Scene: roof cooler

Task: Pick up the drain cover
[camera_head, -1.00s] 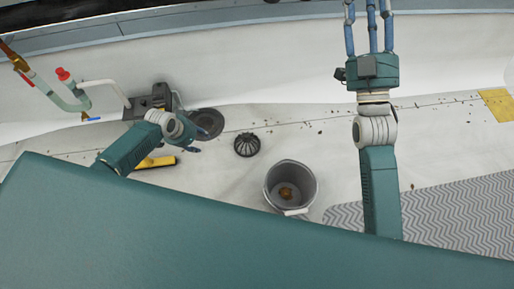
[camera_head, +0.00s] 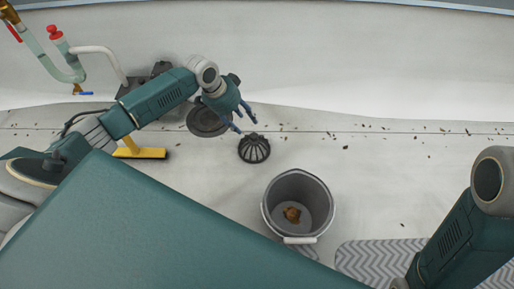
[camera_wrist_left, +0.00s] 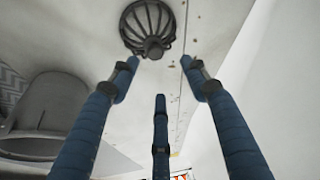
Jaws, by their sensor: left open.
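The drain cover is a dark, ribbed dome (camera_head: 254,148) on the pale roof floor, just right of a round dark drain (camera_head: 207,120). It also shows at the top of the left wrist view (camera_wrist_left: 150,27), beyond the fingertips. My left gripper (camera_head: 244,122) is open and empty, above and slightly left of the cover. In the left wrist view its blue fingers (camera_wrist_left: 160,85) are spread and seem apart from the cover. My right arm shows at the lower right, but its gripper is out of view.
A grey bucket (camera_head: 298,205) with something brown inside stands right of and nearer than the cover. A yellow brush (camera_head: 140,152) lies at the left. Pipes with valves (camera_head: 62,60) rise at the left. Debris is scattered along the floor seam; the floor at right is mostly clear.

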